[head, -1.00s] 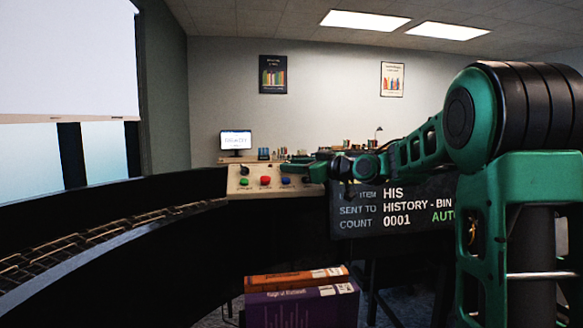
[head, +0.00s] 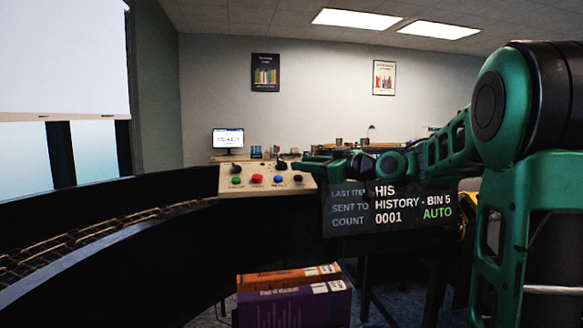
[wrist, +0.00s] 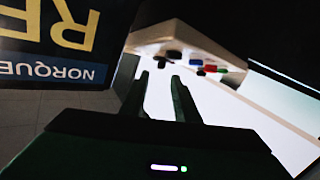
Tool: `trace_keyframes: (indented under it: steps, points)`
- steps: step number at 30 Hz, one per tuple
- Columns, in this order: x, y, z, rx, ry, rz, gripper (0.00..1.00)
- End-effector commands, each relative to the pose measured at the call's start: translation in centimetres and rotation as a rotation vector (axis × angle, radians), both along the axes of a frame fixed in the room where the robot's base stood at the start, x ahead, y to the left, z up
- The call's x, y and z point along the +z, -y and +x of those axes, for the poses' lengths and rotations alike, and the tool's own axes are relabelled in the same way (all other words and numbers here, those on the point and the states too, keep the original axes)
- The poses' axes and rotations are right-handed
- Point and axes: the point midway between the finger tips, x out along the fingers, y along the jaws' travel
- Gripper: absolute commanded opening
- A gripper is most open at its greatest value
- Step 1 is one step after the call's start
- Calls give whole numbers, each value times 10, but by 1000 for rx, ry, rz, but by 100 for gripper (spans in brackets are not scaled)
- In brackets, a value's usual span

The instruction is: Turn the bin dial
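The control panel (head: 226,186) is a cream sloped box in the middle of the head view. It carries a black knob (head: 237,168) at upper left, and a dark knob-like shape (head: 281,165) at upper right by my gripper. The labels are too small to read, so I cannot tell which knob is the bin dial. In the wrist view, my gripper (wrist: 160,78) is open and empty, its two fingers apart and pointing towards the panel (wrist: 160,36). A black knob (wrist: 173,55) shows just beyond the fingertips.
A dark display (head: 345,224) reads HISTORY - BIN 5, AUTO, right of the panel below my arm. A curved conveyor (head: 110,240) runs along the left. Orange and purple books (head: 295,305) stand at the front. A monitor (head: 228,138) stands behind.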

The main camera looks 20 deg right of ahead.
Motion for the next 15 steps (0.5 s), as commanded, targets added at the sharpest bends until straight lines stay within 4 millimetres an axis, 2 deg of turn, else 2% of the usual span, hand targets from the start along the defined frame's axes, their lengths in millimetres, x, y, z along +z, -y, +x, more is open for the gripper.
trace_keyframes:
  steps: [6, 15]
  points:
    - [1, 10, -21, -1, -2, -1, 28]
    - [1, 11, -25, 1, -1, 0, 28]
